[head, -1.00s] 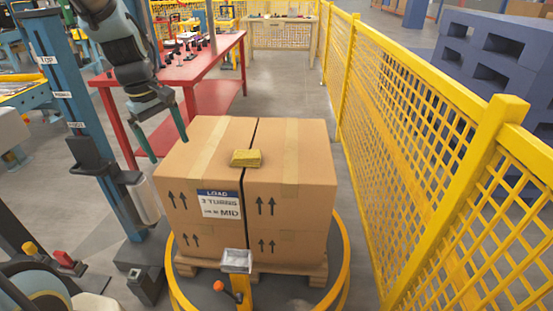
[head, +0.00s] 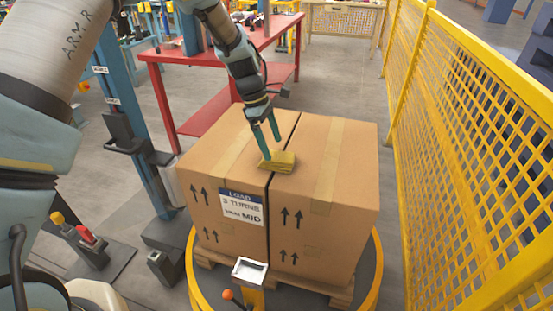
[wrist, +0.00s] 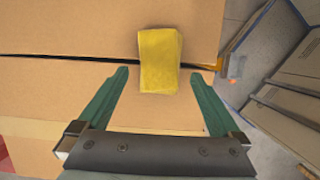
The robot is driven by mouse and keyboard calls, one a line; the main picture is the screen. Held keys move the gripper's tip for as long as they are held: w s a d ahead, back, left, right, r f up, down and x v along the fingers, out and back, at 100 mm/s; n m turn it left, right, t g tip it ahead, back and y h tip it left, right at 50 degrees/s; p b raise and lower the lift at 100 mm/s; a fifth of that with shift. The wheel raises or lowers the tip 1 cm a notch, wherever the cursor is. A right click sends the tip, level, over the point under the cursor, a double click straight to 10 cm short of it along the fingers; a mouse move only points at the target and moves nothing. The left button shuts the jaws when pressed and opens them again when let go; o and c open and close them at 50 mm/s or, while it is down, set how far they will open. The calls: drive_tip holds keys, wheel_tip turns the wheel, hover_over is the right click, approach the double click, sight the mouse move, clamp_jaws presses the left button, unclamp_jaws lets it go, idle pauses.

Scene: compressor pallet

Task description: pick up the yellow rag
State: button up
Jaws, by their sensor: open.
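The yellow rag (head: 277,162) lies folded on top of the cardboard boxes (head: 330,160), across the dark gap between them. My gripper (head: 268,148) is open with green fingers, at the rag's left and far side in the head view. In the wrist view the rag (wrist: 160,60) is ahead, and its near end lies between the tips of my open gripper (wrist: 160,78). There is space on both sides of the rag, and the fingers do not visibly grip it. I cannot tell the exact height of the fingertips above the box.
The boxes stand on a wooden pallet (head: 312,286) inside a yellow ring (head: 377,275). A yellow mesh fence (head: 470,140) runs along the right. A blue post (head: 150,190) stands at the left, and a red table (head: 205,120) is behind. The box tops around the rag are clear.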

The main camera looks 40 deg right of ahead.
sight(275, 156)
drive_tip(key=shift+p+x, duration=0.7)
drive_tip(key=shift+x, duration=1.65)
drive_tip(key=c, duration=1.3)
drive_tip(key=shift+o, duration=0.2)
wheel_tip(275, 156, up, 10)
drive_tip(key=b, duration=0.2)
drive_tip(key=o, duration=0.7)
drive_tip(key=c, duration=0.5)
drive_tip(key=shift+a, duration=0.1)
